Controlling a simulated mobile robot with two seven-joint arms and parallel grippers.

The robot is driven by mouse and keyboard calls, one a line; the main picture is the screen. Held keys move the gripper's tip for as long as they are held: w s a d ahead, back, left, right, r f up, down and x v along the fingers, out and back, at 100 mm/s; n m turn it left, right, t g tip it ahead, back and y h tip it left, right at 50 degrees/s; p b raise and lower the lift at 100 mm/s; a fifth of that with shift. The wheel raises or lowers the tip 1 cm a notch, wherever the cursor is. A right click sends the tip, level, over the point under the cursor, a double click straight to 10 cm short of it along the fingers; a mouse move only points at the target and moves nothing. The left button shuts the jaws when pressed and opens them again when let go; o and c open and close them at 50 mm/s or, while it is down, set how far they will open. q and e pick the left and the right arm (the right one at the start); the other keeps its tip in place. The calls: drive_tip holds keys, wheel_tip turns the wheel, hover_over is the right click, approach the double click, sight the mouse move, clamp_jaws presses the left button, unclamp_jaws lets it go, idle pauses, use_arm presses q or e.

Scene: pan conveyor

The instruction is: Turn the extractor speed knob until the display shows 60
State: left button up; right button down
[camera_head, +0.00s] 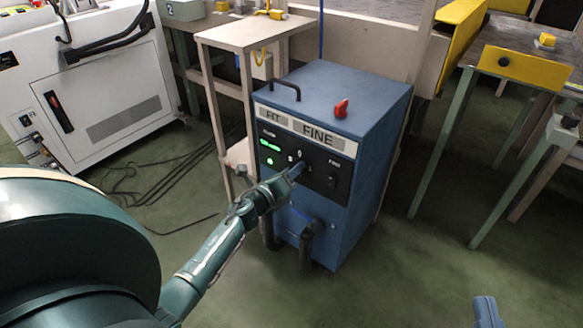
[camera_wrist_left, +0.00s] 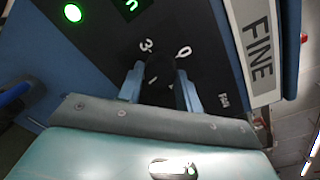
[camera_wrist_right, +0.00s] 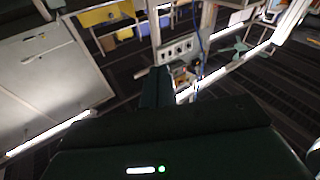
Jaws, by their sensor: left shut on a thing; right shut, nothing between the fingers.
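The blue extractor cabinet (camera_head: 335,95) stands in the middle of the head view, with a black front panel and a "FINE" label. Its green display (camera_head: 270,144) is lit but too small to read; only part shows in the left wrist view (camera_wrist_left: 131,5). My left gripper (camera_head: 296,171) is at the panel. In the left wrist view its two blue fingers (camera_wrist_left: 160,88) are shut on the dark speed knob (camera_wrist_left: 158,75), one on each side. Scale marks show around the knob. My right gripper (camera_wrist_right: 158,88) is shut and empty, away from the cabinet.
A red knob (camera_head: 341,107) and a black handle are on the cabinet top. A second black switch (camera_head: 332,181) sits right of my left gripper. Black hoses (camera_head: 306,245) come out low in front. A white machine (camera_head: 90,90) stands left; green-legged tables (camera_head: 520,65) stand right.

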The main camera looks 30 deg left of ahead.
use_arm(q)
drive_tip(key=shift+a+r+n+h+p, duration=0.1)
drive_tip(key=shift+n+h+p, duration=0.3)
drive_tip(key=shift+n+p, duration=2.4)
drive_tip(key=shift+a+r+n+h+p, duration=0.15)
drive_tip(key=shift+n+h, duration=0.25)
drive_tip(key=shift+n, duration=5)
use_arm(e)
drive_tip(key=shift+d+f+m+g+h, duration=0.1)
drive_tip(key=shift+d+m+g+h, duration=0.05)
drive_tip(key=shift+d+g+h, duration=0.4)
drive_tip(key=shift+d+f+m+g+h, duration=0.15)
drive_tip(key=shift+d+g+h, duration=0.15)
drive_tip(key=shift+h, duration=0.45)
use_arm(q)
drive_tip(key=shift+d+f, duration=0.1)
drive_tip(key=shift+f, duration=0.05)
use_arm(e)
drive_tip(key=shift+d, duration=0.1)
use_arm(q)
drive_tip(key=o, duration=1)
